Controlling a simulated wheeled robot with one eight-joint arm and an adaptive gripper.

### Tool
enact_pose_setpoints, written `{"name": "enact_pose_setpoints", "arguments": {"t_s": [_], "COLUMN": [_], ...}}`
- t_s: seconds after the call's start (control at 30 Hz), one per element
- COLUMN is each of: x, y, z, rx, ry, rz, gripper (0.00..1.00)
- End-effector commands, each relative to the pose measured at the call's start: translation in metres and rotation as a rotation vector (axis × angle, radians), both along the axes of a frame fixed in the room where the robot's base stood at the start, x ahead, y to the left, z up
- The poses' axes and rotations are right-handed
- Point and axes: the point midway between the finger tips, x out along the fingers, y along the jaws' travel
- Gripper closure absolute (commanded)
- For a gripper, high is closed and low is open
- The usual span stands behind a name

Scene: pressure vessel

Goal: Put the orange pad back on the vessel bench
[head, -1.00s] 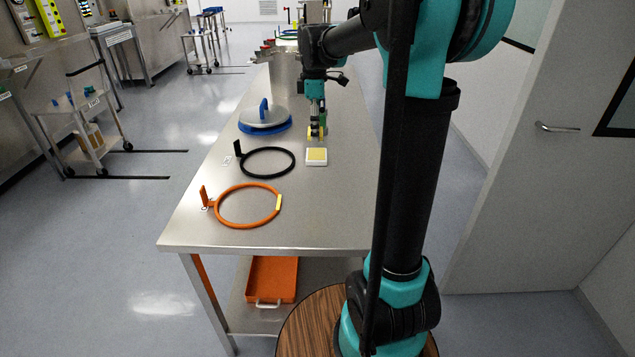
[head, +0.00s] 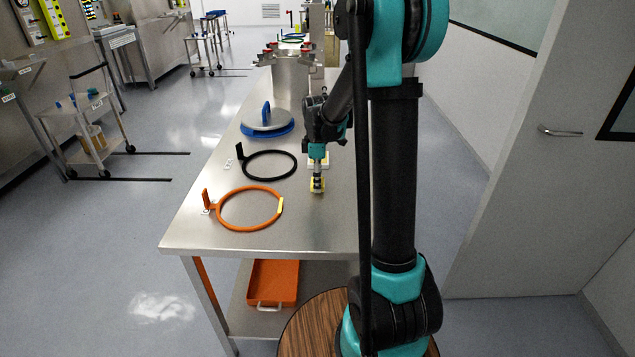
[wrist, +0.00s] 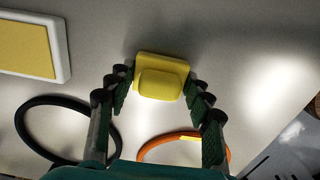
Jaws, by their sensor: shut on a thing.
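I see no orange pad; the pad in my gripper looks yellow. My gripper (head: 318,186) is shut on this yellow pad (wrist: 161,77), with a finger on each side of it in the wrist view. In the head view they are over the vessel bench (head: 222,232), right of the orange ring (head: 222,216). I cannot tell whether the pad touches the bench. The orange ring has an upright tab and a yellow patch on its right side. A white tray with a yellow face (wrist: 28,46) lies behind the gripper, partly hidden by my arm in the head view.
A black ring (head: 246,170) lies behind the orange ring, and a blue-rimmed lid (head: 267,122) is farther back. A metal vessel (head: 289,78) stands beyond. The bench's front strip is clear. An orange bin (head: 273,283) is on the lower shelf.

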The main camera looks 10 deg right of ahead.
Motion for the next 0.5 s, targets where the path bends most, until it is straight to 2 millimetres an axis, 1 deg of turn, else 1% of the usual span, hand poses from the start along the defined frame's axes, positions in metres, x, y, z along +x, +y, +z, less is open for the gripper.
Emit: {"name": "enact_pose_setpoints", "arguments": {"t_s": [0.03, 0.1, 0.47, 0.5], "x": [0.0000, -0.0003, -0.0003, -0.0003], "y": [0.0000, 0.0000, 0.0000, 0.0000], "z": [-0.0056, -0.0090, -0.0123, -0.0122], "rx": [0.000, 0.000, 0.000, 0.000], "ry": [0.000, 0.000, 0.000, 0.000], "rz": [0.000, 0.000, 0.000, 0.000], "gripper": [0.76, 0.76, 0.76, 0.45]}}
